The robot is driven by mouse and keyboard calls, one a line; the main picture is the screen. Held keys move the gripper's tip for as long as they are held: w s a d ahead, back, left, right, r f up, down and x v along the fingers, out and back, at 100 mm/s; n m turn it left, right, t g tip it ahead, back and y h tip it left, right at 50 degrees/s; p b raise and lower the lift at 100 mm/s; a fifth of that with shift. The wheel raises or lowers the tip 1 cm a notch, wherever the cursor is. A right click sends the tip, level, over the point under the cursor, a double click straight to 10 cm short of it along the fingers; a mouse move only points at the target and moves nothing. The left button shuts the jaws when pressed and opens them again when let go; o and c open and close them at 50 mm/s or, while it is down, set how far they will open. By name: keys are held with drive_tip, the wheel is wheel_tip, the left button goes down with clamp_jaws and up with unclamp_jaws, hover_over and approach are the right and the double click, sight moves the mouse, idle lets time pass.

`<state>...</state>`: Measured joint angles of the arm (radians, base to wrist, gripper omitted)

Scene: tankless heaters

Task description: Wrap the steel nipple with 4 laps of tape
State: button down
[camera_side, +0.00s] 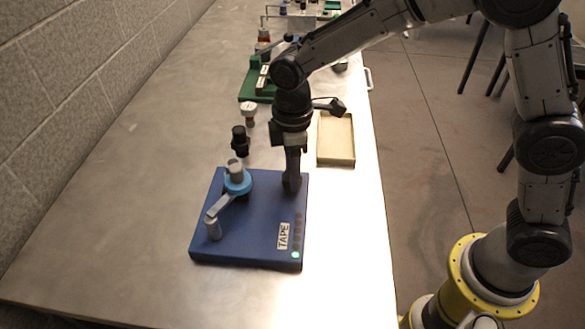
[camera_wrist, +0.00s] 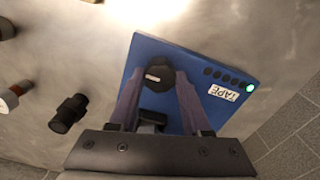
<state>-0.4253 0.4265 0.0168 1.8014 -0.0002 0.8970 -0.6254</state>
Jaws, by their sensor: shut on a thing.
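The blue board (camera_side: 262,235) labelled TAPE lies on the metal table and also shows in the wrist view (camera_wrist: 215,115). On it, a grey cylinder (camera_side: 235,167), seemingly the steel nipple, stands upright inside a light-blue ring (camera_side: 238,183). A crank arm runs from the ring to an upright grey handle (camera_side: 213,229) at the front left. My gripper (camera_side: 291,183) points down at the board's back right corner. In the wrist view, it is shut on a dark round knob (camera_wrist: 158,75) with a white mark. No tape is distinguishable on the nipple.
Beside the TAPE label, one lamp (camera_side: 295,255) glows green; several others are dark. A black fitting (camera_side: 240,140) and a red-and-white fitting (camera_side: 249,112) stand behind the board. A shallow tan tray (camera_side: 337,158) lies back right. A green fixture (camera_side: 250,85) stands farther back. The table's left is clear.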

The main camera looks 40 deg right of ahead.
drive_tip(key=shift+m, duration=0.3)
drive_tip(key=m, duration=0.3)
drive_tip(key=shift+m, duration=0.4)
drive_tip(key=m, duration=0.4)
drive_tip(key=shift+m, duration=0.3)
drive_tip(key=m, duration=0.4)
drive_tip(key=shift+r, duration=0.1)
drive_tip(key=shift+m, duration=2.3)
drive_tip(key=shift+c, duration=1.8)
unclamp_jaws()
